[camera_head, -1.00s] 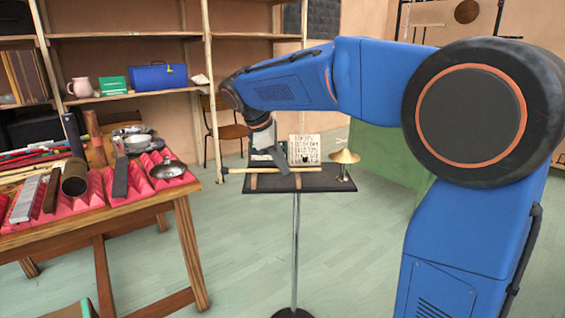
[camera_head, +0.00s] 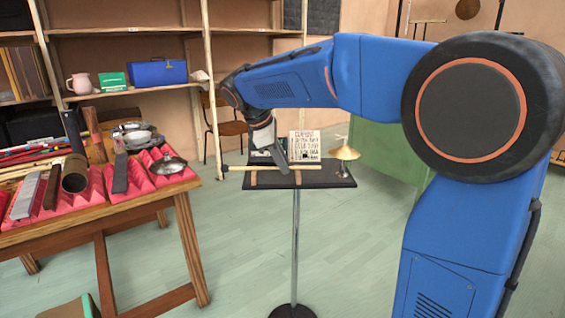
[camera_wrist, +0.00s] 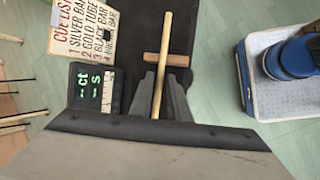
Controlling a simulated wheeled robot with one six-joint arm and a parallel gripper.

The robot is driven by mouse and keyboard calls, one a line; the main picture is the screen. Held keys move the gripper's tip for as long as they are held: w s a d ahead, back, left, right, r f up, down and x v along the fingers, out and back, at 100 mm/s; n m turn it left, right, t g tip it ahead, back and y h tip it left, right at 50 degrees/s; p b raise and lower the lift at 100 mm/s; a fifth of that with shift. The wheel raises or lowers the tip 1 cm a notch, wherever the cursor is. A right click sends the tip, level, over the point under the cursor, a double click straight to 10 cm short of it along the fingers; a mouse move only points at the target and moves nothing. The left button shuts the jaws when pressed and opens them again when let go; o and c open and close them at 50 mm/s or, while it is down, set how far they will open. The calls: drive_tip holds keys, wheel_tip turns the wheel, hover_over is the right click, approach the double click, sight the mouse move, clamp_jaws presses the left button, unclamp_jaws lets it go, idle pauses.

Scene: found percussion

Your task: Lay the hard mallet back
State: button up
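The hard mallet (camera_head: 272,167) lies left to right across two wooden rests on the small dark stand (camera_head: 340,181). Its dark head is at the left end in the head view. In the wrist view its pale handle (camera_wrist: 166,35) crosses one wooden rest (camera_wrist: 175,60) and runs down between my fingers. My gripper (camera_wrist: 159,78) reaches down at the middle of the handle, one finger on each side. The fingers look slightly apart from the handle, though contact is hard to judge. In the head view the gripper (camera_head: 280,163) stands over the stand. The wrist view hides the mallet's head.
A cue list card (camera_head: 304,146) stands at the stand's back edge, beside a dark display box (camera_wrist: 90,88). A table (camera_head: 180,190) with pink foam and percussion pieces is at left.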

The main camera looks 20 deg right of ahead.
drive_tip(key=shift+o, duration=0.9)
drive_tip(key=v, duration=1.7)
drive_tip(key=shift+r, duration=0.2)
drive_tip(key=shift+s, duration=0.1)
